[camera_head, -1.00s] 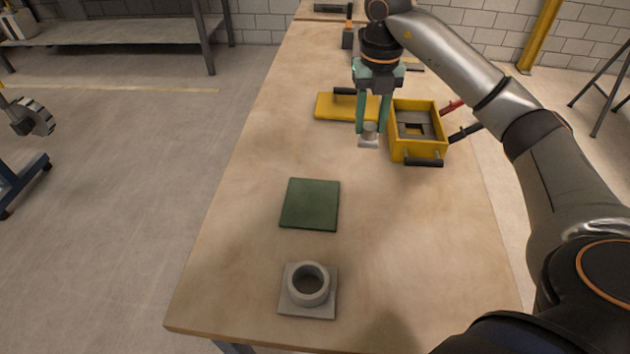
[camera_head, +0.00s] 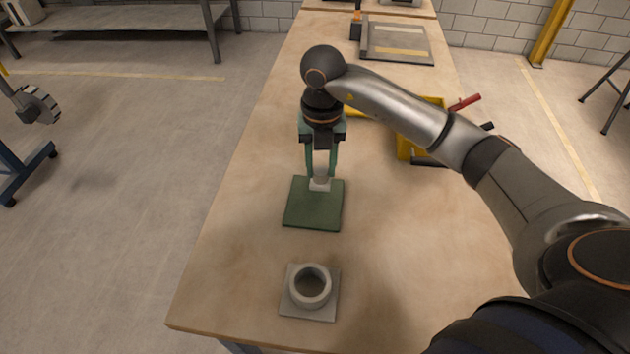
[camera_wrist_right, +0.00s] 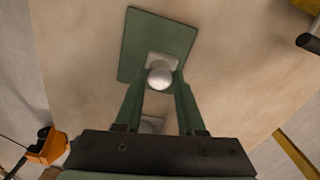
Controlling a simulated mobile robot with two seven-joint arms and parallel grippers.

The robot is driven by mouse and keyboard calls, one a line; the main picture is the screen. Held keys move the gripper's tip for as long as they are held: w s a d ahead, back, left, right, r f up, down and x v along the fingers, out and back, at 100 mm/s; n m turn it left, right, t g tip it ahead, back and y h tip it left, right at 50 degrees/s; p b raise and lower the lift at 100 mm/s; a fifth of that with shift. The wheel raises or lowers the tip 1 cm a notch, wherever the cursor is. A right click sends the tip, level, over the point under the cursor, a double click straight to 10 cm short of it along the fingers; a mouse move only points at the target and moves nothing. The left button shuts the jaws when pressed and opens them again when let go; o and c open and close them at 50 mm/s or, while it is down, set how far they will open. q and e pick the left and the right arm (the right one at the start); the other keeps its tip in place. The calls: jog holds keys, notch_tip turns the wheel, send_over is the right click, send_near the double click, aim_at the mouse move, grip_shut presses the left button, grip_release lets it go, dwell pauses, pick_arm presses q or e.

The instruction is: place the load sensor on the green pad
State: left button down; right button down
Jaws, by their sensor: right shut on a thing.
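The load sensor is a small light-grey cylinder on a square base (camera_head: 320,184). It also shows in the wrist view (camera_wrist_right: 160,76) as a round silver top on a pale square. My right gripper (camera_head: 320,172) is shut on its cylinder from above, holding it upright. The green pad (camera_head: 314,210) is a flat dark-green square on the table. The sensor's base appears over the pad's far edge, and in the wrist view the pad (camera_wrist_right: 150,35) reaches beyond it. I cannot tell whether the base touches the pad. My left gripper is out of view.
A grey ring on a square plate (camera_head: 310,290) stands on the table (camera_head: 420,250) nearer than the pad. A yellow box (camera_head: 404,146) is at the right, partly hidden by my right arm. A grey tray (camera_head: 397,42) lies farther back. The table left of the pad is clear.

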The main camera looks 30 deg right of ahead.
aim_at(315, 182)
jog(key=shift+a+f, duration=0.4)
jog(key=shift+f, duration=0.05)
jog(key=f, duration=0.3)
jog(key=shift+a, duration=0.35)
jog(key=shift+f, duration=0.4)
jog(key=shift+f, duration=0.2)
jog(key=c, duration=0.5)
grip_release()
jog(key=shift+r, duration=0.1)
